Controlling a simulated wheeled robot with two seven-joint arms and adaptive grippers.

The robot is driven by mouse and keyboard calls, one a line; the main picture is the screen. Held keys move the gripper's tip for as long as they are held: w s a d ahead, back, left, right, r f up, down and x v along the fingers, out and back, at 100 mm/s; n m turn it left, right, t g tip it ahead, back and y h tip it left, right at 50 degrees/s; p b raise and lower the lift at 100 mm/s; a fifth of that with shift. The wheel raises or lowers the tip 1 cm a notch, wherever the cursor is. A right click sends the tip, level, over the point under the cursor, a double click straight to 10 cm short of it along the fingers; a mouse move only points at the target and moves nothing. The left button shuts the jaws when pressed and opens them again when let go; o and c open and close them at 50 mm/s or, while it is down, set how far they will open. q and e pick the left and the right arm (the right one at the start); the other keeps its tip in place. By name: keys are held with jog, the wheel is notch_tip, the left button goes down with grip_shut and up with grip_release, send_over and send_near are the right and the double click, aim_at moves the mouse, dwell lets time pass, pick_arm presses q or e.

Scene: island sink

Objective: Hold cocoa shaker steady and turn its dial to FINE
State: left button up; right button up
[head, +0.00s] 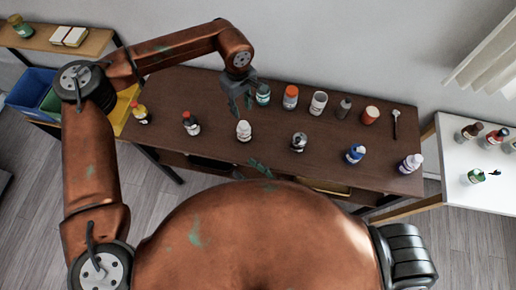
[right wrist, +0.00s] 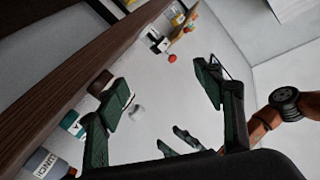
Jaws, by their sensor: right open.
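No readable label or dial marks the cocoa shaker; a small silver-and-dark container (head: 299,142) in the front row on the brown table may be it, but I cannot tell. My left gripper (head: 240,98) points down over the back of the table, left of a teal-labelled jar (head: 263,95). Its fingers look apart and empty, and they also show in the right wrist view (right wrist: 188,140). My right gripper (right wrist: 160,95) is open and holds nothing. In the head view its fingers (head: 260,168) show at the table's front edge, the rest hidden by my body.
The brown table (head: 220,100) carries a white bottle (head: 244,131), a red-capped dark bottle (head: 191,123), a blue bottle (head: 355,154), an orange-capped jar (head: 290,97) and a dark spoon (head: 395,122).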

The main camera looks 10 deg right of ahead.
jog(key=w+d+r+n+t, duration=0.3)
jog(key=w+r+t, duration=0.2)
jog(key=r, duration=0.1)
jog(key=g+h, duration=0.1)
jog(key=h, duration=0.3)
send_near(248, 137)
jog(key=w, duration=0.1)
jog(key=w+a, duration=0.1)
jog(key=w, duration=0.1)
jog(key=shift+w+a+r+m, duration=0.15)
jog(key=shift+a+m, duration=0.15)
jog(key=shift+a, duration=0.05)
jog(key=shift+x, duration=3.75)
jog(key=shift+c, duration=0.6)
jog(key=c, duration=1.2)
jog(key=shift+c, duration=0.2)
